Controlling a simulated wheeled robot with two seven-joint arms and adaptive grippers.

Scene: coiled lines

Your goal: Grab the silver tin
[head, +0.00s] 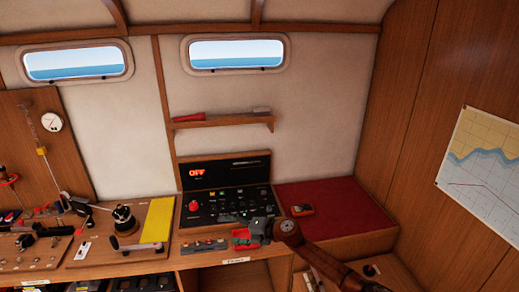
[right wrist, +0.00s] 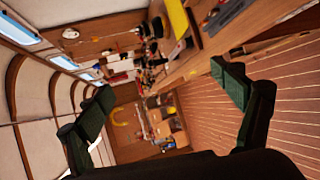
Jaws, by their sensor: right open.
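I cannot make out the silver tin for certain in either view. My right gripper (head: 256,230) reaches in from the lower right, over the front of the counter by the control panel. In the right wrist view the right gripper (right wrist: 165,98) has its two dark fingers wide apart, with nothing between them. A small red and green object (head: 242,240) is close by the right gripper in the head view; I cannot tell whether they touch. My left gripper is out of view.
A black control panel (head: 227,192) with knobs stands behind the right gripper. A wall shelf (head: 222,120) holds a long red item and a greyish one. A winch (head: 123,217) and a yellow board (head: 157,221) are left. A red cushion (head: 335,205) lies right.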

